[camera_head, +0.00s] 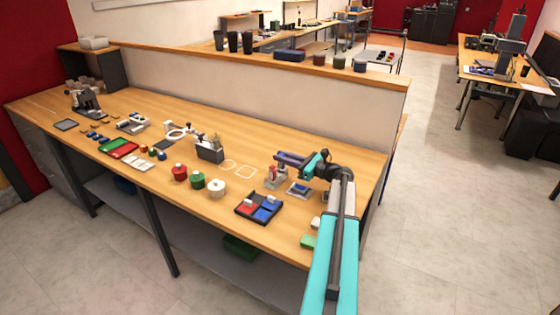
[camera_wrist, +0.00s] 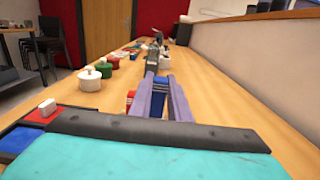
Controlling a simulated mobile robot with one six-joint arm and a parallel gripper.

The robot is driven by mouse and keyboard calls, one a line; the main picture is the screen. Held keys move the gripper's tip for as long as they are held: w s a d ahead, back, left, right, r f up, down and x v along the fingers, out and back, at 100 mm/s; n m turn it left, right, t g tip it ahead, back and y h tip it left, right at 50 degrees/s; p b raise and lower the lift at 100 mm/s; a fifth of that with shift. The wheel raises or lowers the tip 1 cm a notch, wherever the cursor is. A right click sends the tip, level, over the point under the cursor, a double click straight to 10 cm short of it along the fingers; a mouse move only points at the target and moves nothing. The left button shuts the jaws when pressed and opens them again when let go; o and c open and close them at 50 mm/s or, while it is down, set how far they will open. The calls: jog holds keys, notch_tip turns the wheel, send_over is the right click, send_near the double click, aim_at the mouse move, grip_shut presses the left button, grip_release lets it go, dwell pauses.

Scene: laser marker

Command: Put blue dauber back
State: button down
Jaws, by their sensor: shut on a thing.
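My gripper (camera_head: 283,157) reaches left, low over the right part of the workbench. In the wrist view its two purple fingers (camera_wrist: 160,85) are shut on the blue dauber (camera_wrist: 158,98), which shows as a blue block between them. In the head view the dauber is mostly hidden at the fingers. A small light grey stand (camera_head: 270,184) with a red dauber (camera_head: 272,173) is just below the fingertips in the head view. The red dauber also shows left of the fingers in the wrist view (camera_wrist: 130,98). I cannot tell whether the blue dauber touches the stand.
A black tray (camera_head: 244,214) with red and blue pads lies in front of the stand. Red (camera_head: 179,173), green (camera_head: 197,180) and white (camera_head: 217,188) pots stand to the left. A dark tool holder (camera_head: 210,154) stands behind them. A low wall (camera_head: 260,85) runs along the back.

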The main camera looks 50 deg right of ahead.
jog(key=shift+w+d, duration=0.2)
jog(key=shift+w, duration=0.3)
jog(key=shift+w, duration=0.1)
jog(key=shift+w+d, duration=0.15)
jog(key=shift+w, duration=0.05)
jog(key=shift+w+d+f+p, duration=0.1)
jog(key=shift+w+f+p, duration=0.1)
jog(key=shift+f+p, duration=0.4)
jog(key=shift+w+f+p, duration=0.15)
jog(key=shift+f+p, duration=0.15)
jog(key=shift+f, duration=0.95)
jog(key=shift+f, duration=0.15)
jog(key=c, duration=1.7)
grip_release()
jog(key=shift+o, duration=0.2)
